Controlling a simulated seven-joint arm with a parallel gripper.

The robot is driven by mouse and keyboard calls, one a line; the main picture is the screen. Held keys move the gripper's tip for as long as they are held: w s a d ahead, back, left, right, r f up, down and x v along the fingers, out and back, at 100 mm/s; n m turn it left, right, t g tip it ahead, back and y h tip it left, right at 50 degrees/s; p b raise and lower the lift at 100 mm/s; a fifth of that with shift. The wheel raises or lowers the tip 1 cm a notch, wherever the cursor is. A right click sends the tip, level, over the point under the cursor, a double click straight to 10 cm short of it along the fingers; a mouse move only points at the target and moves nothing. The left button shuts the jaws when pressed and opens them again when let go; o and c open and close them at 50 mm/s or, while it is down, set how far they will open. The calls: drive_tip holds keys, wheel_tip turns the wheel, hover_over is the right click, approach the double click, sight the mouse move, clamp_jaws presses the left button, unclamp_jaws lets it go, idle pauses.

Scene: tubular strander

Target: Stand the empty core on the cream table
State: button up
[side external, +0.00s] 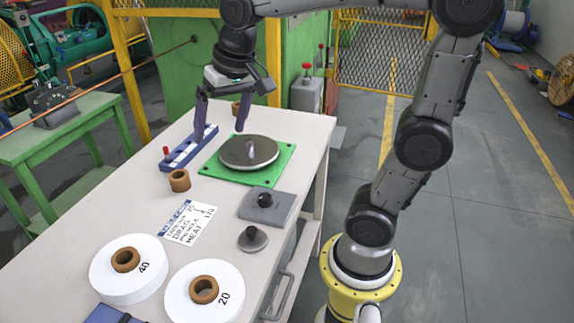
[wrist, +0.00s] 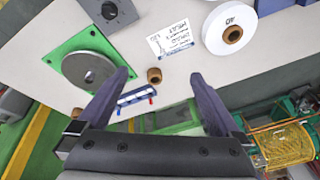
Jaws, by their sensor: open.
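A bare brown core (side external: 179,181) stands upright on the cream table (side external: 130,214), left of the green plate. It also shows in the wrist view (wrist: 154,76), lined up between my fingertips but beyond them. A second small brown core (side external: 236,108) is at the far end of the table, partly hidden behind my gripper. Which of the two is the empty core I cannot tell. My gripper (side external: 219,135) is open and empty, above the blue rack and the grey disc. It shows with fingers spread in the wrist view (wrist: 160,75).
A grey disc (side external: 249,151) with a short post sits on the green plate (side external: 209,168). A blue and white rack (side external: 188,150) is beside it. Two white rolls (side external: 128,287) (side external: 205,308), a label card (side external: 188,223), a grey block (side external: 283,205) and a round knobbed weight (side external: 252,239) stand nearer.

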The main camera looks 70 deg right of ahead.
drive_tip(key=s+a+f+n+t, duration=0.1)
drive_tip(key=s+f+n, duration=0.1)
drive_tip(key=s, duration=0.5)
drive_tip(key=s+a+f+n+t, duration=0.1)
drive_tip(key=s+f+n, duration=0.2)
drive_tip(key=s, duration=0.4)
drive_tip(key=shift+a+n, duration=0.25)
drive_tip(key=shift+n, duration=0.25)
